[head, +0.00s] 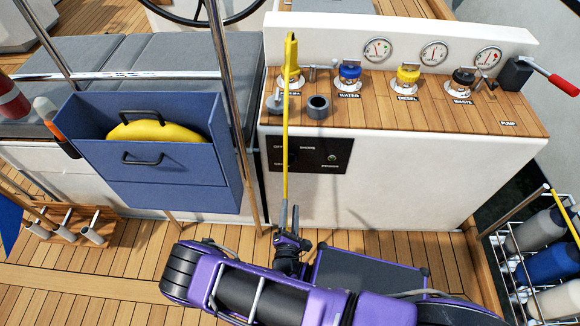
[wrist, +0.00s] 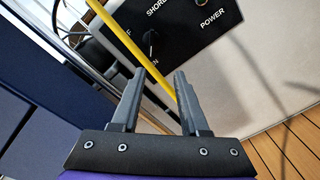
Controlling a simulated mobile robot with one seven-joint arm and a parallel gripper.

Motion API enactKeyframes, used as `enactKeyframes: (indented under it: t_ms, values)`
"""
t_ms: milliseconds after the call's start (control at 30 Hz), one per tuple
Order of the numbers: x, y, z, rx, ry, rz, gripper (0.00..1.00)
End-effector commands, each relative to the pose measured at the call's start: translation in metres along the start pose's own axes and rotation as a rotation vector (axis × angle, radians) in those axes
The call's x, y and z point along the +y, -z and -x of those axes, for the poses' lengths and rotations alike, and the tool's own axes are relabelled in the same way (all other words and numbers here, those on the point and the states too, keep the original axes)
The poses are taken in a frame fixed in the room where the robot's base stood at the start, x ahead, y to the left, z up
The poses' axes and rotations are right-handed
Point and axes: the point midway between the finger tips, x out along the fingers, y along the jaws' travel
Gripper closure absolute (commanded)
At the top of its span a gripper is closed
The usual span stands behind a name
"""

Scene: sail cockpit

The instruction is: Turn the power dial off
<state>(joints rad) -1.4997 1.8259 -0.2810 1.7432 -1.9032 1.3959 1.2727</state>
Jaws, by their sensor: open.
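The black power panel (head: 318,160) is on the white console front, lettered SHORE and POWER; it also fills the top of the wrist view (wrist: 185,38). Its dark dial (wrist: 150,38) has a pointer knob, with partly cut-off lettering around it. In the head view a yellow pole crosses in front of the dial area. My gripper (head: 289,212) is low in front of the console, below the panel. In the wrist view my gripper (wrist: 157,80) is open, its fingertips just below the dial and apart from it. Nothing is clearly held.
The yellow pole (head: 286,120) runs from the console top down toward my gripper; in the wrist view it passes across the gap between the fingers. A blue bin (head: 165,185) hangs at left beside a steel post (head: 232,105). A bottle rack (head: 515,270) stands at right.

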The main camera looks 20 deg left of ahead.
Motion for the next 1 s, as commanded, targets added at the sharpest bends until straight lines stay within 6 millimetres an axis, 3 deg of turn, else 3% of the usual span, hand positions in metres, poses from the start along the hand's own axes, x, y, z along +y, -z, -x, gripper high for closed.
enactKeyframes:
  t_ms: [700,1000]
  values:
    - [-0.002,0.001,0.05,0.001,0.0,0.0,0.55]
    - [-0.002,0.001,0.056,0.0,0.0,0.0,0.55]
